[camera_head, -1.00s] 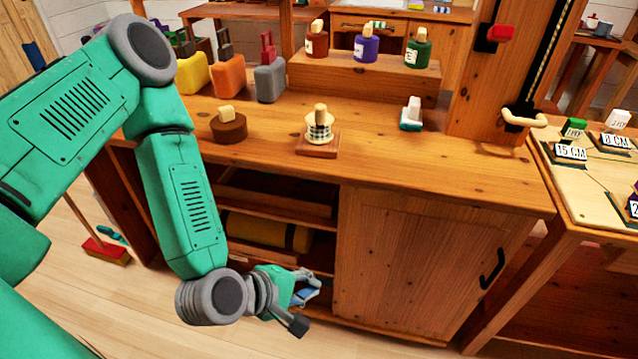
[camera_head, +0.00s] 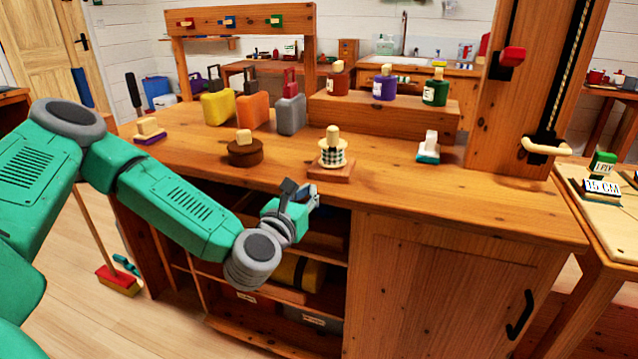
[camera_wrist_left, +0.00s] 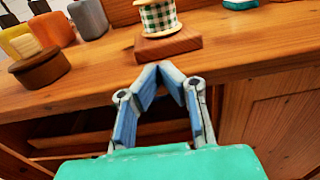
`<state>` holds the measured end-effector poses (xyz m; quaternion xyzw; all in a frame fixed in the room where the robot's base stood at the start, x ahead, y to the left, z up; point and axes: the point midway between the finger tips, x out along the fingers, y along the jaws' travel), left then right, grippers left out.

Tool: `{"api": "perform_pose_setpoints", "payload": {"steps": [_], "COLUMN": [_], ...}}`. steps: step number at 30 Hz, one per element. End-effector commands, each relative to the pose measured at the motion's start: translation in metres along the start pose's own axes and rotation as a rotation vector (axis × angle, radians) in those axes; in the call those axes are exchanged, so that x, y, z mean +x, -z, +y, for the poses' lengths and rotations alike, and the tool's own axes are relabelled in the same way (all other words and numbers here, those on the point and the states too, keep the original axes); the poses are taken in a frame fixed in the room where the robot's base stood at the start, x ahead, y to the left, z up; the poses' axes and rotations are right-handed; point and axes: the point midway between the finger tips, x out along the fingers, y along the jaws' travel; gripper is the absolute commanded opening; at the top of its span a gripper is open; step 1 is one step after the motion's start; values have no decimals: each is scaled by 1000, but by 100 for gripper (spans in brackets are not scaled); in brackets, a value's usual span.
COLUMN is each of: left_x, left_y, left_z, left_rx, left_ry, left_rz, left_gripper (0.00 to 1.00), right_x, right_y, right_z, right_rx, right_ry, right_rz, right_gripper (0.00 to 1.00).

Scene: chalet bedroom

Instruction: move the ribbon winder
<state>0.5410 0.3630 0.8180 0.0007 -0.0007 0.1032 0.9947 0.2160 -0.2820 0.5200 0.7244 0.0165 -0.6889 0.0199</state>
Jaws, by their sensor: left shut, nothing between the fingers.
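The ribbon winder, which I take to be the spool of green-and-white checked ribbon with a wooden knob on a square wooden base (camera_head: 332,153), stands upright near the front edge of the workbench (camera_head: 400,185). In the left wrist view the checked spool (camera_wrist_left: 158,17) is cut off at the top, and its base shows just beyond the fingers. My left gripper (camera_head: 302,191) is at the bench's front edge, in front of and a little left of the winder, apart from it. Its blue fingertips (camera_wrist_left: 159,68) meet, with nothing between them. My right gripper is out of view.
A round dark wooden box (camera_head: 245,152) stands left of the winder, and a white-and-teal item (camera_head: 428,148) stands right. Yellow, orange and grey containers (camera_head: 291,114) and a raised shelf with bottles (camera_head: 384,86) are behind. Open shelves lie below the bench edge.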

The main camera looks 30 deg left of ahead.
Motion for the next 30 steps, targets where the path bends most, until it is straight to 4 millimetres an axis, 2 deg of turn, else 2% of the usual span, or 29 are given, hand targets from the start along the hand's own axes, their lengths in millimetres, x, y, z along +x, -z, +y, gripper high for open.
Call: {"api": "perform_pose_setpoints", "payload": {"steps": [3, 9, 14, 25, 30], "left_x": [24, 51, 60, 62, 82], "left_y": [2, 2, 1, 2, 5], "left_z": [2, 2, 1, 1, 2], "left_rx": [1, 0, 1, 1, 2], "left_ry": [-2, 0, 0, 0, -2], "left_rz": [-2, 0, 1, 1, 0], "left_gripper": [0, 0, 0, 0, 0], "right_x": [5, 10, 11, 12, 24], "right_y": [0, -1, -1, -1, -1], "right_z": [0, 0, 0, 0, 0], "right_rx": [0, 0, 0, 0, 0], "right_ry": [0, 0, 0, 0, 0], "right_rz": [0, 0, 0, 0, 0], "right_gripper": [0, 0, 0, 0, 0]}}
